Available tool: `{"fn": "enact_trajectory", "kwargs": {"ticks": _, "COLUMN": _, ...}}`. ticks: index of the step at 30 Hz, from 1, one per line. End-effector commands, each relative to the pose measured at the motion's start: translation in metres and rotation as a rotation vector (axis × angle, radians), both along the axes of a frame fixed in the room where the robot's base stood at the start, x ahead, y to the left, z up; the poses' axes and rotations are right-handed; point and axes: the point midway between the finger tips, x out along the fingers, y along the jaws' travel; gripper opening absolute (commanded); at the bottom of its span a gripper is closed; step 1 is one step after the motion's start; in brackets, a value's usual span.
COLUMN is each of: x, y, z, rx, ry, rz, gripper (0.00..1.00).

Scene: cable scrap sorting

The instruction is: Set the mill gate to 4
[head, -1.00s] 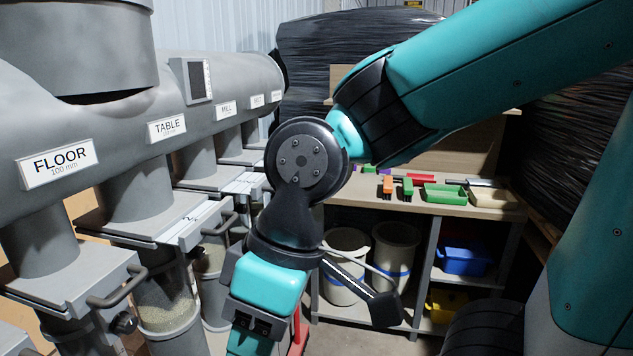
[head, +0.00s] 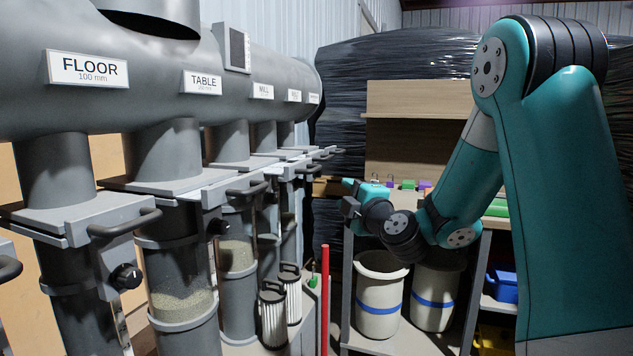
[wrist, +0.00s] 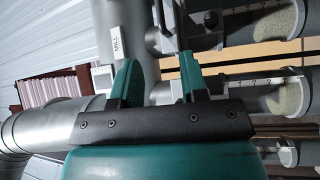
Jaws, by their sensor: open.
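The mill label (head: 262,91) is on the grey duct, above the mill drop pipe (head: 231,142) and its gate plate (head: 238,163). The gate's scale is too small to read in the head view. My gripper (head: 346,195) is to the right of the row of gates, pointing left, apart from them. In the wrist view, the teal fingers of my gripper (wrist: 158,76) are spread with nothing held between them. The mill label (wrist: 116,44) appears sideways beyond the fingers. Tick marks show on pipes at the right, but the gate setting cannot be read.
The floor gate handle (head: 125,224) and table gate handle (head: 247,190) jut out on the near side. A red post (head: 325,298) stands below my gripper. A bench holds two bins, a left one (head: 379,295) and a right one (head: 436,293).

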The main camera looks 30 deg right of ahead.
Motion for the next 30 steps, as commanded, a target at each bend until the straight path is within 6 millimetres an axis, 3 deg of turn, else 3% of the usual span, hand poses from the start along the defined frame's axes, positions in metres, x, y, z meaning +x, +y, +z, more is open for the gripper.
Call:
{"fn": "enact_trajectory", "kwargs": {"ticks": 9, "x": 0.046, "y": -0.005, "z": 0.016, "rx": -0.003, "ry": 0.001, "rz": 0.002, "gripper": 0.40}}
{"fn": "enact_trajectory", "kwargs": {"ticks": 30, "x": 0.157, "y": -0.020, "z": 0.027, "rx": -0.004, "ry": -0.001, "rz": 0.002, "gripper": 0.40}}
